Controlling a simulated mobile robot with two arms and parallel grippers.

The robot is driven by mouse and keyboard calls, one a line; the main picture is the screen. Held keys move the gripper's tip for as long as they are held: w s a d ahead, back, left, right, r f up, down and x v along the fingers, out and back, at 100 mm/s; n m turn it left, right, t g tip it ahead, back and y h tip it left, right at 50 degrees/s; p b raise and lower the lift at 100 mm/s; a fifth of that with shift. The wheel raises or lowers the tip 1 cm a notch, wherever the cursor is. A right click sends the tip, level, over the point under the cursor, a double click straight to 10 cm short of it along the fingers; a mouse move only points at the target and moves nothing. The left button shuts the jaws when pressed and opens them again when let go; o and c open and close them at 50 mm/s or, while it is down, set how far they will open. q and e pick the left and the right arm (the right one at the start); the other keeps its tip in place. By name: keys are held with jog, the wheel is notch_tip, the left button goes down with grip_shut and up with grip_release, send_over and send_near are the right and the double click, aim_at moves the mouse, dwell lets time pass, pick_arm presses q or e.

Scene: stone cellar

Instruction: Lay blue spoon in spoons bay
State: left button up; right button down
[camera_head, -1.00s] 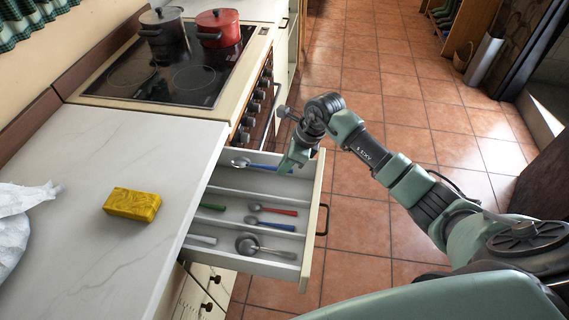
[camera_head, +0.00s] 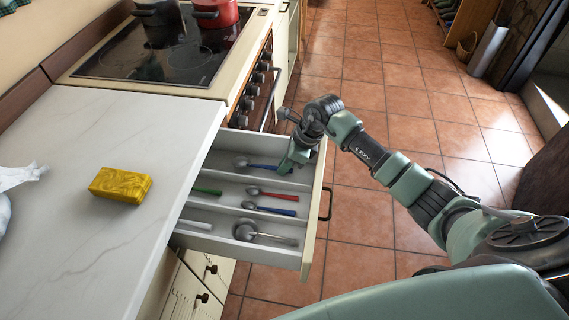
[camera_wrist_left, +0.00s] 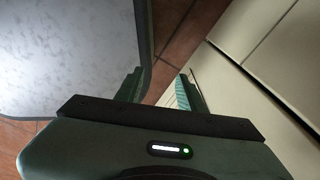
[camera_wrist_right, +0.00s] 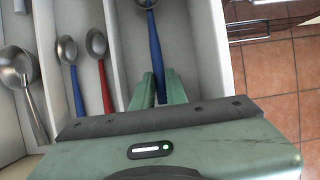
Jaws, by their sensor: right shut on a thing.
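My right gripper (camera_head: 288,168) is shut on the handle of a blue spoon (camera_head: 262,166) at the far bay of the open drawer (camera_head: 312,205). In the right wrist view the fingers (camera_wrist_right: 158,88) hold the blue handle (camera_wrist_right: 155,55), with the bowl pointing away. The spoon lies lengthwise between a divider and the drawer's side wall; I cannot tell whether it touches the floor. The middle bay holds a red spoon (camera_head: 278,196), another blue-handled spoon (camera_head: 272,210) and a green-handled utensil (camera_head: 207,190). My left gripper (camera_wrist_left: 158,88) is open and empty in the left wrist view.
The near bay holds a ladle (camera_head: 262,237) and a pale utensil (camera_head: 195,224). A yellow block (camera_head: 121,185) lies on the white counter (camera_head: 110,250). A stove with a dark pot (camera_head: 158,20) and a red pot (camera_head: 215,12) stands beyond. Tiled floor is clear at right.

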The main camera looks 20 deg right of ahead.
jog(key=c, duration=1)
grip_release()
jog(key=shift+c, duration=0.2)
jog(key=shift+r+p, duration=3)
jog(key=shift+r, duration=1.55)
